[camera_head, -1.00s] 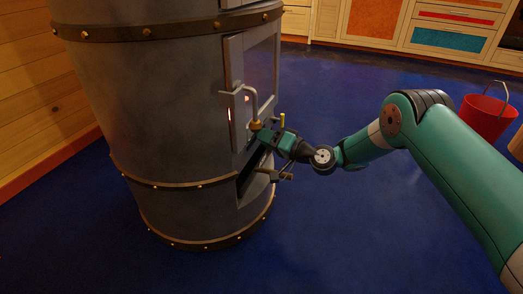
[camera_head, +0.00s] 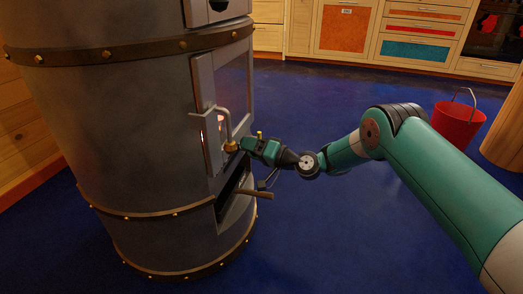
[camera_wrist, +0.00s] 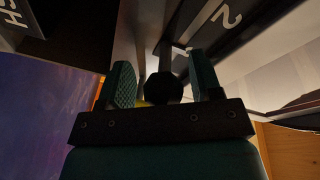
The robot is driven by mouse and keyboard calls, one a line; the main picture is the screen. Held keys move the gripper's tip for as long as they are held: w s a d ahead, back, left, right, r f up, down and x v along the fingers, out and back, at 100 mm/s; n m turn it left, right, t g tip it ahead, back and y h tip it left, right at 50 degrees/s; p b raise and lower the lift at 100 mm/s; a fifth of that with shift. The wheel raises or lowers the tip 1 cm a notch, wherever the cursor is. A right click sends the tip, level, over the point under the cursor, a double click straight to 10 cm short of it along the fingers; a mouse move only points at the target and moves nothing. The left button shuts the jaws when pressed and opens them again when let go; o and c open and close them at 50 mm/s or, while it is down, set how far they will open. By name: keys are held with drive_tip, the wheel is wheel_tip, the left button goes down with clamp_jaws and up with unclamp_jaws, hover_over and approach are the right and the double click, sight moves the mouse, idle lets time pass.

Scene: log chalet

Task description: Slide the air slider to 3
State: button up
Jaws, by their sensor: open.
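The grey stove (camera_head: 130,130) stands at the left in the head view. In the wrist view my gripper (camera_wrist: 163,80) is open. A dark rounded knob (camera_wrist: 163,88) shows between its fingers, perhaps the air slider's; I cannot tell whether they touch it. A dark plate (camera_wrist: 240,35) with a white "2" is just beyond the right finger. The "3" is not seen.
A brown bar (camera_head: 257,193) juts from the stove below my gripper, by a dark lower opening (camera_head: 229,190). A red bucket (camera_head: 458,122) stands at the right. Cabinets (camera_head: 400,30) line the back. The blue floor (camera_head: 320,240) right of the stove is clear.

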drive_tip(key=b+v, duration=1)
drive_tip(key=v, duration=0.7)
idle(0.4)
